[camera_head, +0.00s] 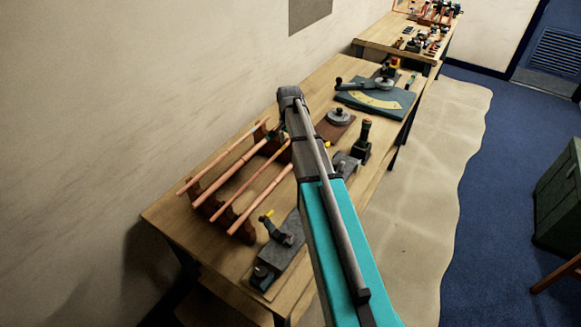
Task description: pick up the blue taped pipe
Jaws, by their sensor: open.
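Several copper pipes lie side by side on a reddish-brown rack (243,232) at the near left of the wooden workbench. One long pipe (230,172) runs toward a small dark, bluish patch beside my arm. I cannot tell whether that patch is blue tape or part of my gripper. Another pipe (252,182) shows a bit of yellow near its far end. No blue tape is clear on the other visible pipe lengths. My grey and teal arm reaches over the bench and covers the area right of the rack. I cannot make out my gripper's fingers.
A grey clamp fixture (282,240) stands in front of the rack. A dark upright tool (363,140) and a round grey piece (339,117) are right of my arm. A green bending plate (376,101) lies farther back. A second bench (385,33) holds small parts.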

